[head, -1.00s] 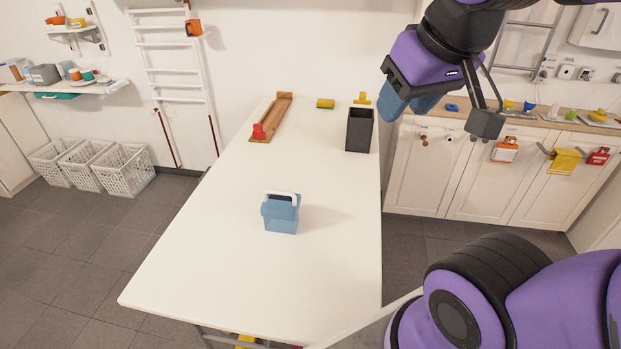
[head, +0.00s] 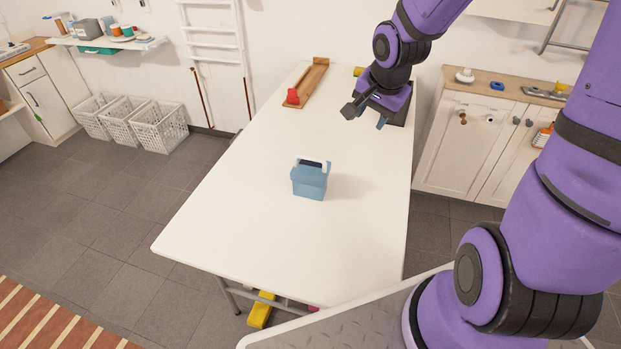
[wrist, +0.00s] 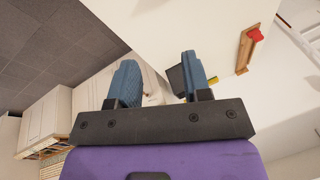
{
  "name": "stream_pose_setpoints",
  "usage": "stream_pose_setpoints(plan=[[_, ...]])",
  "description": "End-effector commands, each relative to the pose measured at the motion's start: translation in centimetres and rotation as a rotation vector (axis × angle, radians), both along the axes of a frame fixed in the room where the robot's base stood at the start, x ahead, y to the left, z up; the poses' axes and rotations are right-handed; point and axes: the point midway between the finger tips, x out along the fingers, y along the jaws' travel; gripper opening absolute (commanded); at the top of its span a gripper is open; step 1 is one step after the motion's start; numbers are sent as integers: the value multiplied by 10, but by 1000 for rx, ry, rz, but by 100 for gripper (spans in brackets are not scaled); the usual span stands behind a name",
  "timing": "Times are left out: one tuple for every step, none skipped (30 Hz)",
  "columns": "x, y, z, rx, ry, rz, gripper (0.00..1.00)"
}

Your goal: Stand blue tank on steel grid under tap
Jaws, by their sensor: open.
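The blue tank (head: 310,182) stands upright on the white table, with a pale handle loop on top. My gripper (head: 366,114) is above the far right part of the table, beyond the tank and apart from it. In the wrist view my gripper (wrist: 158,82) has its two blue-padded fingers spread with nothing between them. The tank does not show in the wrist view. I see no steel grid and no tap in these frames.
A dark grey box (head: 398,114) stands close behind my gripper, partly hidden by it. A wooden rack with a red block (head: 292,96) lies at the table's far left. White baskets (head: 160,124) stand on the floor. The table's (head: 240,215) near half is clear.

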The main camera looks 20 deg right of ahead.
Motion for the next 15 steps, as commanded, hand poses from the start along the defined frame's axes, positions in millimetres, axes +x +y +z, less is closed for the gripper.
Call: stream_pose_setpoints(plan=[[6,-1,-15,39,9,-41,44],[9,-1,-22,62,9,-69,44],[14,0,-32,95,11,-104,44],[17,0,-39,120,11,-134,44],[20,1,-46,147,12,-161,44],[24,2,-55,183,14,-200,44],[27,3,-62,211,14,-228,44],[29,3,-69,239,15,-257,44],[33,5,-77,278,17,-295,44],[35,6,-84,309,18,-327,44],[38,8,-90,340,20,-357,44],[41,9,-98,383,21,-400,44],[44,11,-103,415,24,-430,44],[46,12,-108,449,25,-462,44],[49,15,-115,494,28,-504,44]])
